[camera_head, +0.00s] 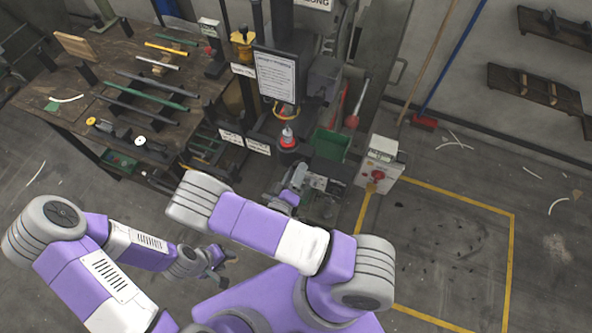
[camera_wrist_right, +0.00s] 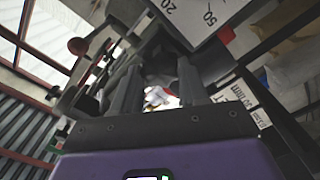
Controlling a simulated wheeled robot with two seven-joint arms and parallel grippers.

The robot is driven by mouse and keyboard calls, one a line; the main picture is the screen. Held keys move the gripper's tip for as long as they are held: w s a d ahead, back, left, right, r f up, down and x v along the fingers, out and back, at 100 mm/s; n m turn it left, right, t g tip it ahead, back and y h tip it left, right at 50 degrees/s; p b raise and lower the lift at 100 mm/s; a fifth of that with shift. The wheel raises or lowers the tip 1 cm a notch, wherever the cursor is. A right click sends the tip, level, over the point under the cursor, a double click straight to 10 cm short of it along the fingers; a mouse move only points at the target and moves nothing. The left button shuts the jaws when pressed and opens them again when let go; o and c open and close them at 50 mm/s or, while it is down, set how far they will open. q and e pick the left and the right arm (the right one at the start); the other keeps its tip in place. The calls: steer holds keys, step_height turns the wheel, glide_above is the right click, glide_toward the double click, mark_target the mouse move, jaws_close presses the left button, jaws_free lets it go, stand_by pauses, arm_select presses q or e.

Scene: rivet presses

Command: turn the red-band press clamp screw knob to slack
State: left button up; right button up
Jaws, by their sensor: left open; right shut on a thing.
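The press with the red band (camera_head: 287,138) stands at the middle of the head view, below a sheet of printed text. Its lower part, with grey metal fittings (camera_head: 322,190), lies beside my right gripper (camera_head: 297,176). In the right wrist view the fingers (camera_wrist_right: 158,72) are shut on a dark part, seemingly the clamp screw knob (camera_wrist_right: 158,62). The fingers hide most of it, and its turn position cannot be told. My left gripper (camera_head: 219,266) is open and empty, low over the floor and away from the press.
A wooden workbench (camera_head: 75,108) with bars and tools stands at the left. A green bin (camera_head: 331,144) and a white box with a red button (camera_head: 380,160) are right of the press. Yellow-lined floor (camera_head: 450,240) at the right is free of large objects.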

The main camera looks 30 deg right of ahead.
steer(key=n+p, duration=0.1)
steer(key=n, duration=1.2)
steer(key=n+p, duration=0.2)
steer(key=n, duration=1.1)
steer(key=shift+s+d+f, duration=0.1)
steer(key=shift+f, duration=0.1)
steer(key=shift+n, duration=0.3)
steer(key=o, duration=1.1)
steer(key=shift+c, duration=0.2)
